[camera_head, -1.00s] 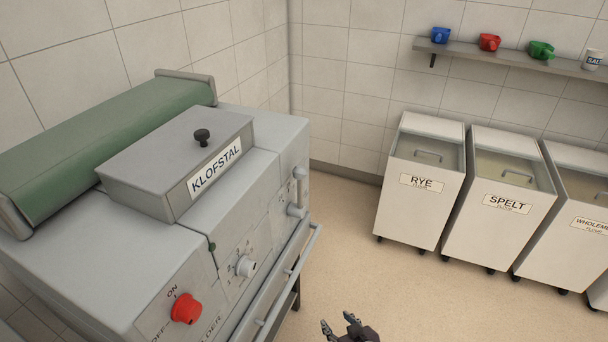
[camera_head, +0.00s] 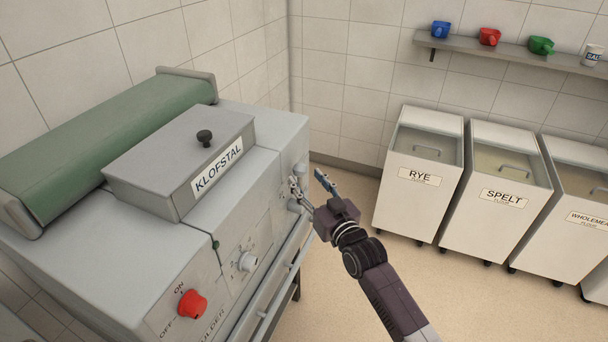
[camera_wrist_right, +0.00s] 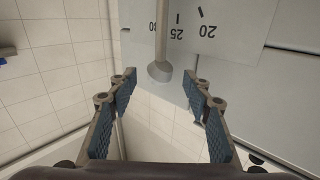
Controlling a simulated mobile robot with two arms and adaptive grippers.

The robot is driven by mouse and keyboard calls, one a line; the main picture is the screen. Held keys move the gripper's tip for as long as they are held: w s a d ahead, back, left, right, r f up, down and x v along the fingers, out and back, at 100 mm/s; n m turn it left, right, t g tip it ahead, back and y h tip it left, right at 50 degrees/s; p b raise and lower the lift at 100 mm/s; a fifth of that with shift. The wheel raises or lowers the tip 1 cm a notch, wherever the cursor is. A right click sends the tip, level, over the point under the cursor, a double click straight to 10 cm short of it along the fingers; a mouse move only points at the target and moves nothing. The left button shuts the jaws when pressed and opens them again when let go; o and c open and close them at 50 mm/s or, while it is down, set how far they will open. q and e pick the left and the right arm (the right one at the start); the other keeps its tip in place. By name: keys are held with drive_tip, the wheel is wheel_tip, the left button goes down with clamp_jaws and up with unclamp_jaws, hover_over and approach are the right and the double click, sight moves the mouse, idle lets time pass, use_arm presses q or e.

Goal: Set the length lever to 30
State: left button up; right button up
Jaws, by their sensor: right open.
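The length lever (camera_wrist_right: 161,66) is a grey rod with a rounded end knob, hanging in front of a printed scale panel (camera_wrist_right: 232,22) in the right wrist view. The scale's 20, 25 and 30 appear upside down. The rod partly overlaps the 30, with the 25 beside it. My right gripper (camera_wrist_right: 160,84) is open, its two blue-padded fingers on either side of the knob and apart from it. In the head view my right gripper (camera_head: 309,183) is at the far end of the machine's front, partly hiding the lever area. My left gripper is out of view.
Flour bins (camera_head: 418,205) stand at right under a shelf (camera_head: 510,55). The floor between is clear.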

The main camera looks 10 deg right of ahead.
drive_tip(key=shift+x, duration=1.3)
clamp_jaws()
